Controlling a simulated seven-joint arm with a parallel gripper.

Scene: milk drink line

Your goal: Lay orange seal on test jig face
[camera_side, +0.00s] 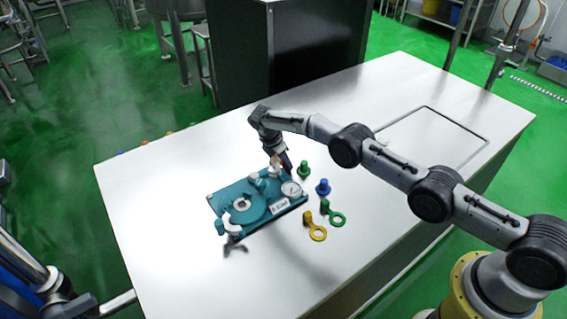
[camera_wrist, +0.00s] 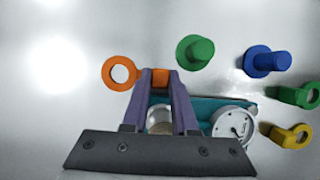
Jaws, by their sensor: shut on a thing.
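My gripper (camera_wrist: 160,82) is shut on the tab of the orange seal (camera_wrist: 121,75). The seal's ring sticks out to the left of the fingers in the wrist view. In the side view my gripper (camera_side: 282,166) is over the back edge of the teal test jig (camera_side: 225,200), near its dial gauge (camera_side: 291,189). The jig's round part with a pale centre lies to the left of my gripper there. In the wrist view the jig (camera_wrist: 200,106) is partly hidden behind the fingers. The seal is too small to make out clearly in the side view.
A green plug (camera_side: 304,170) and a blue plug (camera_side: 323,187) stand right of the jig. A green ring seal (camera_side: 336,218) and a yellow ring seal (camera_side: 317,233) lie in front of them. The white table (camera_side: 165,220) is clear to the left.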

